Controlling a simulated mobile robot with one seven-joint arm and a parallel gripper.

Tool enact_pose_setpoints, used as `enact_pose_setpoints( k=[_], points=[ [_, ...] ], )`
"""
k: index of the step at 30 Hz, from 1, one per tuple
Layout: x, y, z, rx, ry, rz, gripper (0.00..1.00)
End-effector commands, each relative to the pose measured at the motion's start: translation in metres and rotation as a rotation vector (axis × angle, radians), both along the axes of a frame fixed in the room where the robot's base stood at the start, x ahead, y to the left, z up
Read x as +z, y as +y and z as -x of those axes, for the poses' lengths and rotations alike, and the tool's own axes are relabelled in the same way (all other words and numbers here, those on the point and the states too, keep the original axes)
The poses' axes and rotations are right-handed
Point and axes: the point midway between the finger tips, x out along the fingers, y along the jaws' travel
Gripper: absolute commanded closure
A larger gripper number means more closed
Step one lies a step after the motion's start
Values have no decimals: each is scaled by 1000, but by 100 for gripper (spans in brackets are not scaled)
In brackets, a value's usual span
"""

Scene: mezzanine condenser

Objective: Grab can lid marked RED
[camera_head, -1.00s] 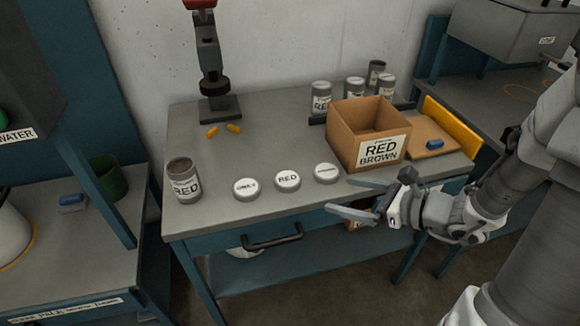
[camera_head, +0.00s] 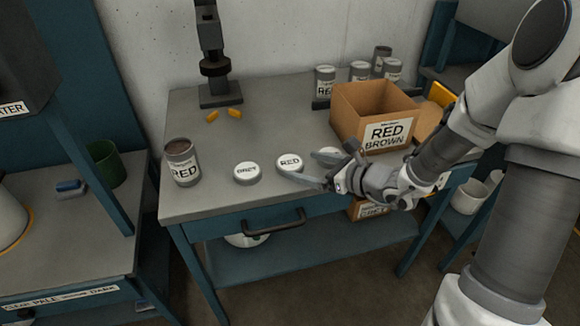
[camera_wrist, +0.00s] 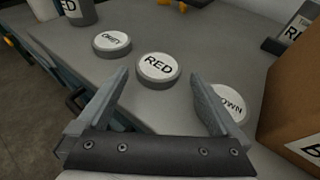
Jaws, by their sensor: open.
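The lid marked RED (camera_head: 289,163) is a round white-topped grey disc lying flat on the table, the middle one of a row of three. It also shows in the wrist view (camera_wrist: 158,68), centred just beyond my fingertips. My gripper (camera_head: 311,167) is open and empty at the table's front edge, its fingers pointing at the RED lid with a gap left. In the wrist view the fingers (camera_wrist: 160,80) stand to either side of the line to the lid. The lid marked GREY (camera_head: 247,173) lies to its left. The brown lid (camera_head: 327,156) lies to its right, partly hidden by my gripper.
An open can marked RED (camera_head: 182,162) stands at the table's left. A cardboard box marked RED BROWN (camera_head: 375,115) stands behind and right of the lids, with several grey cans (camera_head: 360,72) behind it. Orange pieces (camera_head: 224,114) lie near a black stand (camera_head: 215,70).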

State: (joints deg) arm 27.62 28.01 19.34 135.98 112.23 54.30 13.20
Motion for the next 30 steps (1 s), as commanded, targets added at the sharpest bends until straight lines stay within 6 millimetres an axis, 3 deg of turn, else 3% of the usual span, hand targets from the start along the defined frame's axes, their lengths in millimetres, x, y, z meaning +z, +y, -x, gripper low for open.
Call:
enact_pose_setpoints(
  k=[8,17,28,30],
  points=[
    [-15,30,-22,2,-1,-1,0],
    [-15,33,-25,0,0,0,2],
    [-15,32,-25,0,0,0,68],
    [-15,32,-25,0,0,0,69]
  ],
)
